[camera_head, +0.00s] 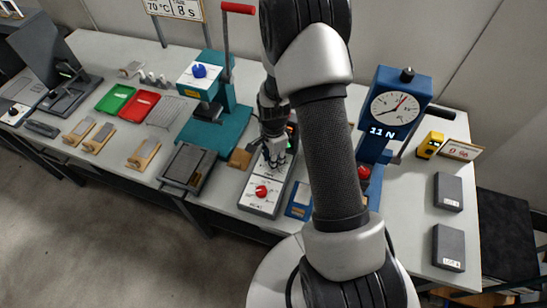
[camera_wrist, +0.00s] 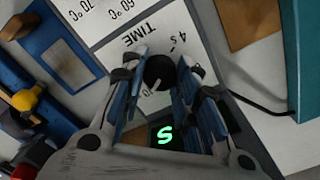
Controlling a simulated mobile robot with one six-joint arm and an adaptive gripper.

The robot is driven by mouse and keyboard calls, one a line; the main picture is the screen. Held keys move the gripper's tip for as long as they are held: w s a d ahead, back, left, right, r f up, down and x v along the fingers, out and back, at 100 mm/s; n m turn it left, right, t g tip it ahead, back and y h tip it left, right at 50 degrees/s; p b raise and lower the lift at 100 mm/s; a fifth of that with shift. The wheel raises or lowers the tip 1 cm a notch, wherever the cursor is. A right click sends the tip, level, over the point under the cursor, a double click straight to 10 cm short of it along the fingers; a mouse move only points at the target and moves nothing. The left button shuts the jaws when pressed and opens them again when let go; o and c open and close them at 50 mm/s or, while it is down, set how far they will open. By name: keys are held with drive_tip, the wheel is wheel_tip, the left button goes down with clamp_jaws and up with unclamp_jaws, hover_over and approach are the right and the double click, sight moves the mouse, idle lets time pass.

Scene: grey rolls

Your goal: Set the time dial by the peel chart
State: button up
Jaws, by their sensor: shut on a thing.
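The white control panel (camera_head: 259,207) stands near the front edge of the bench, with a red dial (camera_head: 261,191) at its near end. My gripper (camera_head: 274,160) reaches down over its farther part. In the wrist view my gripper (camera_wrist: 163,82) is shut on the black time dial (camera_wrist: 159,68), beside the word TIME and a "4 s" mark; the fingers hide other marks. A light pointer line shows on the dial. A green lit display (camera_wrist: 165,133) shows one character, like an S or 5. A sign (camera_head: 175,8) at the back reads 70 °C, 8 s.
The blue tester (camera_head: 384,132) with a round gauge reads 11 N, right of my arm. A teal press (camera_head: 214,125) with a red-handled lever stands left. Green (camera_head: 115,98) and red (camera_head: 140,104) trays lie farther left. Dark blocks (camera_head: 448,247) lie at right.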

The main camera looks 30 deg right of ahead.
idle(0.3)
drive_tip(key=o, duration=1.1)
wheel_tip(320, 180, up, 12)
idle(0.7)
